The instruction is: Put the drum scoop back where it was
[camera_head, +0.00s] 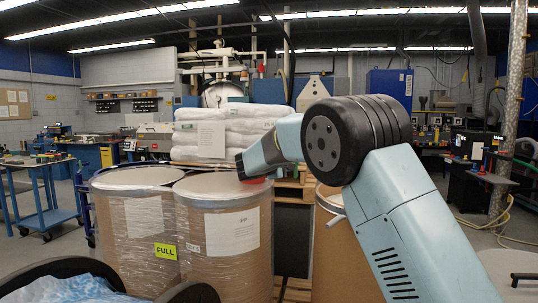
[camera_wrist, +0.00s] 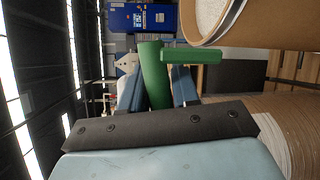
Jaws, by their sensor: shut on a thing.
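My gripper (camera_wrist: 155,88) is shut on a green scoop (camera_wrist: 153,70), with one blue-grey finger on each side of it in the wrist view. A green bar sticks out sideways from the scoop's rounded body. An open drum (camera_wrist: 240,30) with pale pellets inside shows at the top right of the wrist view, close beside the scoop and apart from it in the picture. In the head view my gripper (camera_head: 248,165) is above the lid of the front drum (camera_head: 225,240), and the scoop cannot be made out. The right drum (camera_head: 335,255) is partly hidden by my arm.
Wrapped white sacks (camera_head: 225,125) are stacked behind. A blue cart (camera_head: 45,200) is at the left, with open floor near it.

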